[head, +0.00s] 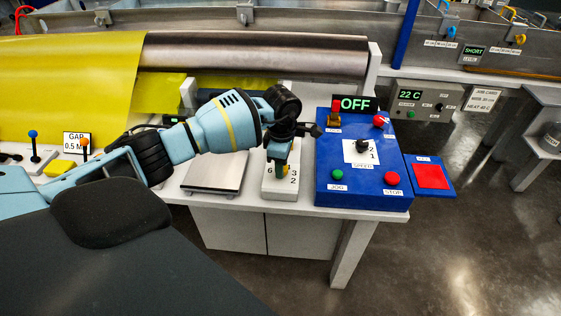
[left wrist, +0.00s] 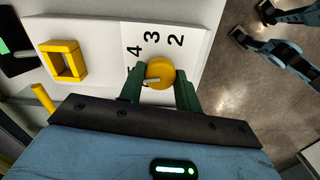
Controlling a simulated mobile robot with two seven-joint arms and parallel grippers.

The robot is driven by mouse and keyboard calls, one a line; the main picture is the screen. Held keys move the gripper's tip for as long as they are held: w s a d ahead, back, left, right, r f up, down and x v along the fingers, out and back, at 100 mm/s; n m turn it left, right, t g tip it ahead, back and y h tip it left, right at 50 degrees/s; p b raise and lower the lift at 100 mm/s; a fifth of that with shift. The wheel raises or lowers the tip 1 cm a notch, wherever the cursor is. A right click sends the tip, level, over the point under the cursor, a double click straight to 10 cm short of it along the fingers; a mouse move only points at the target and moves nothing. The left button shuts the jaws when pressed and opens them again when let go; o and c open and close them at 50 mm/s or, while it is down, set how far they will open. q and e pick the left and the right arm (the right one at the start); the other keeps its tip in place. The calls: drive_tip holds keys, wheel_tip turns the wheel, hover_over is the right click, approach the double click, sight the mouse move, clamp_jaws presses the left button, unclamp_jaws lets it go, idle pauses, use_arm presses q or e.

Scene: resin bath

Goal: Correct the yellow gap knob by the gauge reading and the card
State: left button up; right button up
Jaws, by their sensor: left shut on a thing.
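My left gripper (head: 281,168) is shut on the yellow knob (left wrist: 160,73), one green finger on each side of it. The knob sits on a white dial plate (left wrist: 196,32) with black digits. The digits 2, 3 and 4 show in the left wrist view; 6, 3 and 2 show in the head view. The knob's pale pointer lies toward the left finger, and the digit there is hidden. A card (head: 76,143) reading "GAP 0.5 M", partly cut off, stands at the left. A dark device with a green display (left wrist: 4,46) is cut off, its reading not legible.
A blue control box (head: 362,188) with an OFF display, buttons and a selector stands right of the dial. A grey flat plate (head: 216,173) lies left of the dial. A yellow square frame (left wrist: 63,44) stands near the dial. A steel roller (head: 255,52) runs behind.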

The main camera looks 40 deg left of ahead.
use_arm(q)
drive_tip(key=n+p, duration=0.2)
drive_tip(key=n, duration=0.4)
drive_tip(key=shift+r+n, duration=0.15)
drive_tip(key=shift+n, duration=0.15)
drive_tip(key=shift+n+p, duration=0.55)
drive_tip(key=shift+n, duration=1.35)
use_arm(e)
drive_tip(key=shift+t, duration=0.3)
drive_tip(key=shift+w+d+r, duration=0.1)
drive_tip(key=shift+w+r, duration=0.2)
drive_tip(key=shift+r, duration=0.4)
drive_tip(key=shift+w+a+r, duration=0.1)
drive_tip(key=shift+w+r, duration=0.2)
drive_tip(key=shift+r, duration=0.45)
drive_tip(key=shift+w+d+r, duration=0.1)
drive_tip(key=shift+w+r, duration=0.2)
drive_tip(key=shift+r, duration=0.4)
use_arm(q)
drive_tip(key=shift+f+p, duration=0.2)
drive_tip(key=shift+p, duration=0.1)
use_arm(e)
drive_tip(key=shift+w, duration=0.15)
use_arm(q)
drive_tip(key=o, duration=1)
drive_tip(key=shift+c, duration=0.2)
use_arm(e)
drive_tip(key=shift+w+r, duration=0.1)
drive_tip(key=shift+w, duration=0.1)
